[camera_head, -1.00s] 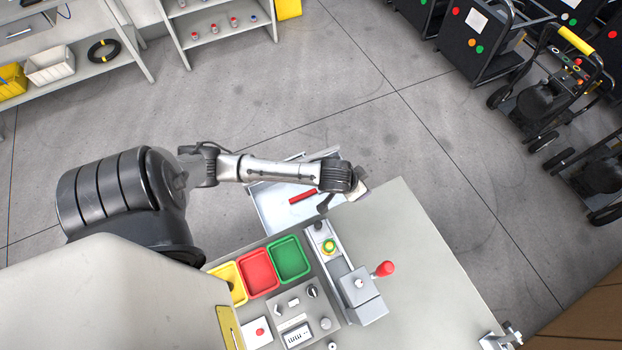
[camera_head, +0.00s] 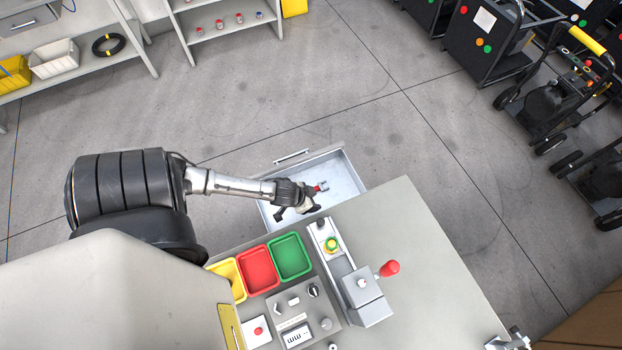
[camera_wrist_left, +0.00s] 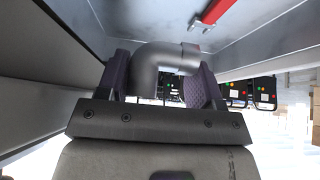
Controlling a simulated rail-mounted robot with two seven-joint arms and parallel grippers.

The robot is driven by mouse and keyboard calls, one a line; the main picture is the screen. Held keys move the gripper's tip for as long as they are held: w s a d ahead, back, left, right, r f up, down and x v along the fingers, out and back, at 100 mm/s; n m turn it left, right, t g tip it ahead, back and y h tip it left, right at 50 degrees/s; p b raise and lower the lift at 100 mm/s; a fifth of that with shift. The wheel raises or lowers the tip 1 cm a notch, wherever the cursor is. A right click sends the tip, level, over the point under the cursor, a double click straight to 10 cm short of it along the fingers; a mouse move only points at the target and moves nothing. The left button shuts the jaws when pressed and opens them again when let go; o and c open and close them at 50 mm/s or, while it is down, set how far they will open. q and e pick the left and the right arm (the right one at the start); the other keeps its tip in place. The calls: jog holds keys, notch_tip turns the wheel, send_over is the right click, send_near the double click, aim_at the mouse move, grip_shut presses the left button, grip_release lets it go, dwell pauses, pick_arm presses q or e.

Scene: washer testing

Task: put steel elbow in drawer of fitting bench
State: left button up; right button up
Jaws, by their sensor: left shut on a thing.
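The steel elbow (camera_wrist_left: 160,62), a bent grey pipe, sits between the two fingers of my left gripper (camera_wrist_left: 163,80) in the left wrist view. That gripper is shut on it. In the head view my left gripper (camera_head: 299,203) is over the near part of the open drawer (camera_head: 347,180), by the fitting bench's edge, and the elbow is hard to make out there. The drawer's pale floor and wall fill the top of the wrist view (camera_wrist_left: 150,18). I cannot tell whether the elbow touches the drawer. My right gripper is not in view.
A red-handled tool (camera_head: 321,187) lies in the drawer, partly hidden by my gripper; its handle shows in the wrist view (camera_wrist_left: 222,10). The bench top (camera_head: 425,260) carries yellow, red (camera_head: 258,270) and green trays and a lever device (camera_head: 362,290). Floor beyond the drawer is clear.

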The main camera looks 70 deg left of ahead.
pick_arm(q)
notch_tip(320, 180, down, 5)
jog(key=shift+f+b, duration=0.1)
jog(key=shift+b, duration=0.45)
jog(key=shift+f+b, duration=0.65)
jog(key=shift+f, duration=1.25)
jog(key=o, duration=1)
jog(key=shift+f, duration=0.1)
